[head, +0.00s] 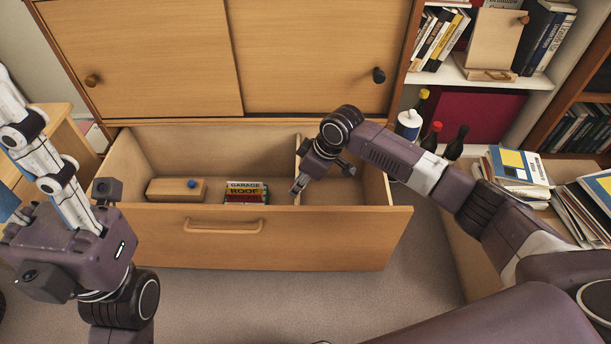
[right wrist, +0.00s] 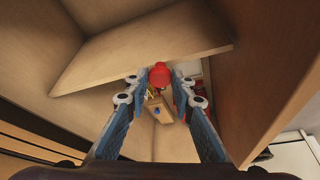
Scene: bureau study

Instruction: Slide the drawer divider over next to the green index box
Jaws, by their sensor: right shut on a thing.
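The drawer divider is a thin wooden panel (head: 297,158) standing across the open drawer, right of its middle. It fills the upper part of the right wrist view (right wrist: 140,52), with a red knob (right wrist: 160,74) at its near edge. My right gripper (head: 298,187) is down at the divider, its blue fingers (right wrist: 160,84) shut on the red knob. My left gripper (head: 35,150) is raised at the left, partly cut off by the frame edge.
A wooden box with a blue knob (head: 165,190) lies in the drawer's left part. The drawer front (head: 300,240) has a wooden handle. Bottles (head: 432,137) and piled books (head: 520,168) stand right of the drawer. Floor between divider and stack looks clear.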

